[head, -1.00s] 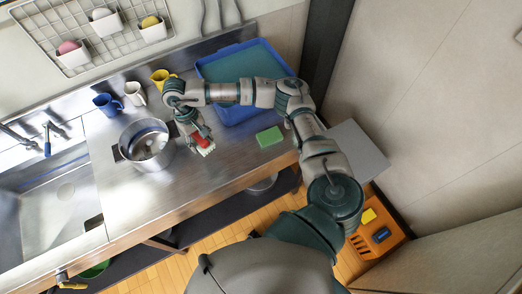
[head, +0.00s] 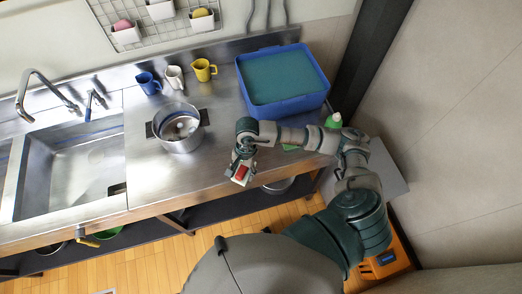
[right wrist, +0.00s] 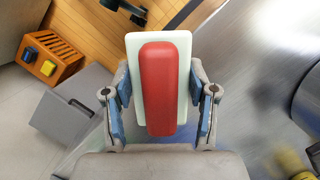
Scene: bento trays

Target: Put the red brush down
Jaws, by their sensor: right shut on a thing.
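The red brush (right wrist: 158,88) has a red handle on a white block. It is in my right gripper (right wrist: 160,105), whose blue-padded fingers close on it from both sides in the right wrist view. In the head view the brush (head: 241,172) shows small and red at the end of my right arm. There my right gripper (head: 242,166) is over the front edge of the steel counter (head: 165,190), right of the pot. The bristles are hard to make out. My left gripper is not in view.
A steel pot (head: 180,142) stands on the counter left of my gripper. Blue, white and yellow cups (head: 203,70) line the back. A blue bin (head: 285,108) sits at the back right. A green bottle (head: 333,121) is behind my arm. The sink (head: 75,165) is at left.

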